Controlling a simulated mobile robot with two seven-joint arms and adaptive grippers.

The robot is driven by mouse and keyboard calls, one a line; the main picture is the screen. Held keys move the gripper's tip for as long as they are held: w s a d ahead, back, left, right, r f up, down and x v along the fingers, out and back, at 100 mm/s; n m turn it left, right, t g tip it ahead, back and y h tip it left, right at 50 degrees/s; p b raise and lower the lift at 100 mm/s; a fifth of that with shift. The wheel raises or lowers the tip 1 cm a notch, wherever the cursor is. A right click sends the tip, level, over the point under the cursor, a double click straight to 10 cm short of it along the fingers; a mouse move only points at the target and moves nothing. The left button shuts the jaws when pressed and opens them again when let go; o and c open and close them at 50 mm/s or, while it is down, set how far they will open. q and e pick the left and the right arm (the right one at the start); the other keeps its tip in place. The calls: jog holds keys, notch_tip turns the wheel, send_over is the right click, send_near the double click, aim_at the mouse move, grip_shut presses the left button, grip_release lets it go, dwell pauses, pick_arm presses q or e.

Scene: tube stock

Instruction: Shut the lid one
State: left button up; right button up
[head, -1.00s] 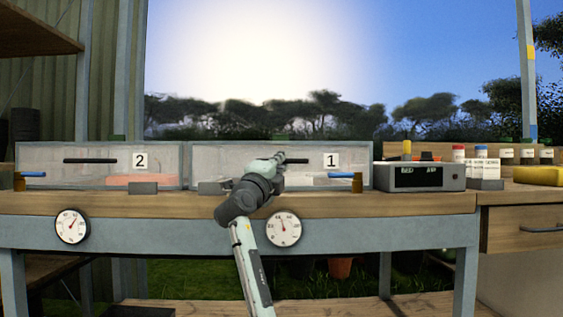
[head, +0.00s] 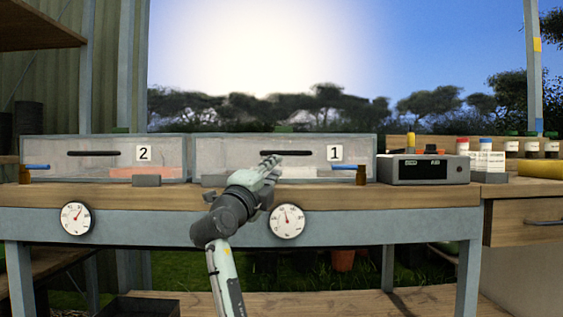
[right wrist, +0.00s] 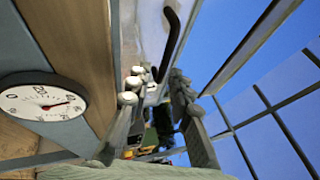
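The box marked 1 (head: 225,150) stands on the bench with its pale see-through front panel upright. It has a black bar handle (head: 290,153) and a white label "1" (head: 335,153). I cannot tell whether its lid is fully shut. My right gripper (head: 272,165) is in front of this panel, just below and left of the handle, and hides part of the lower panel. In the right wrist view the fingers (right wrist: 155,88) are apart with nothing between them. The black handle (right wrist: 172,42) curves beyond the fingertips there. My left gripper is out of view.
A similar box marked 2 (head: 100,170) stands to the left. A small brown bottle (head: 361,175) is at box 1's right front corner. A grey instrument (head: 425,171) stands further right, beside white tubes (head: 485,158). Dials (head: 287,221) hang on the bench front.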

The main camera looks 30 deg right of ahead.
jog(key=shift+v, duration=2.15)
